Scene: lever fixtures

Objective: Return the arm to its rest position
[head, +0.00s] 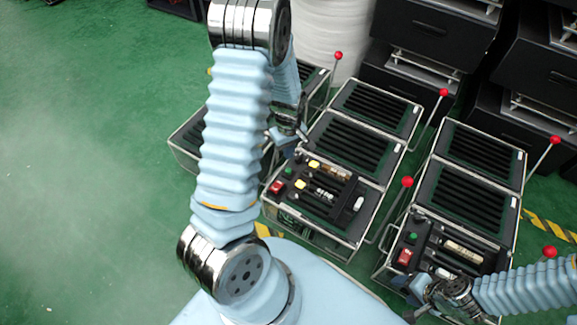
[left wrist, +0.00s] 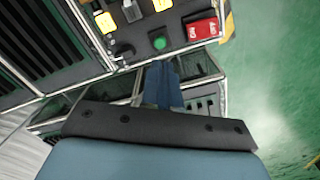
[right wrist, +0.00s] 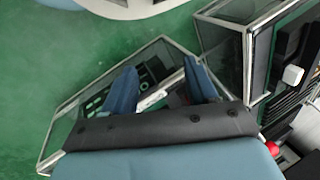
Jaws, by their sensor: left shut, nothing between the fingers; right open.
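My left gripper (head: 283,138) is shut and empty beside the upper left edge of the middle fixture box (head: 330,212). In the left wrist view its closed blue fingers (left wrist: 163,84) lie just below the green button (left wrist: 160,43) and red switch (left wrist: 201,28); I cannot tell if they touch the box. My right gripper (head: 421,288) is at the near end of the right fixture box (head: 478,205). In the right wrist view its fingers (right wrist: 160,88) are spread above a box panel, with nothing seen held. Red-knobbed levers (head: 407,181) (head: 443,92) (head: 555,140) stand beside the boxes.
A third box (head: 188,140) is partly hidden behind my left arm; a red-knobbed lever (head: 338,55) rises near it. Another red knob (head: 550,253) is near my right forearm. Black drawer units (head: 430,35) stand behind. Green floor (head: 80,190) at left is clear.

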